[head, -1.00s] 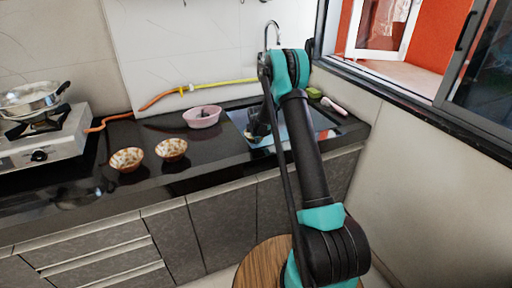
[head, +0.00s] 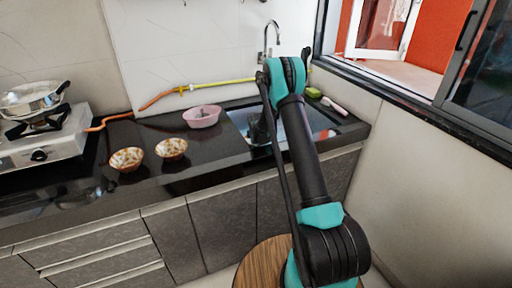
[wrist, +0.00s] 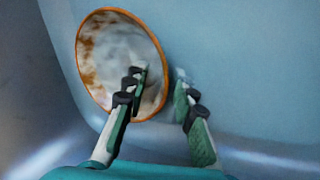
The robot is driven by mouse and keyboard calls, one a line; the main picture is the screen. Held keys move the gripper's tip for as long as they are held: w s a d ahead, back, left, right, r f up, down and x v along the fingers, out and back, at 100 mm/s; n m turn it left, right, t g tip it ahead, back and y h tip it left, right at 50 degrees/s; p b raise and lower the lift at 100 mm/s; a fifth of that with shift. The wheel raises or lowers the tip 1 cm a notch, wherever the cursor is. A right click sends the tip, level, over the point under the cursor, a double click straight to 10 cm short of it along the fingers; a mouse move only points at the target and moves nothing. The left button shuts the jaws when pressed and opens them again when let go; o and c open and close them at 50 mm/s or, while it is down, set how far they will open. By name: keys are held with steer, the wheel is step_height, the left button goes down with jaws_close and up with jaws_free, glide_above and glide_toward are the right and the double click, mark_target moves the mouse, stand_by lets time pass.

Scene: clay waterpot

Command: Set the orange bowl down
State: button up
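In the wrist view, a bowl (wrist: 105,60) with an orange rim and a mottled white-brown inside lies on the blue-grey surface of the sink (wrist: 240,70). My gripper (wrist: 160,75) has its fingers apart. The left finger reaches over the inside of the bowl, and the right finger is outside its right rim, with a gap between them. In the head view, my gripper (head: 258,130) is low over the sink (head: 318,122); the bowl there is hidden by my arm.
Two patterned orange bowls (head: 126,159) (head: 172,148) stand on the black counter (head: 200,170). A pink basin (head: 202,117) sits behind them, left of the sink. A stove with a pan (head: 35,98) is at far left. The faucet (head: 268,38) rises behind the sink.

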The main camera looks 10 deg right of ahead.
steer(key=v, duration=1.2)
steer(key=shift+r, duration=0.15)
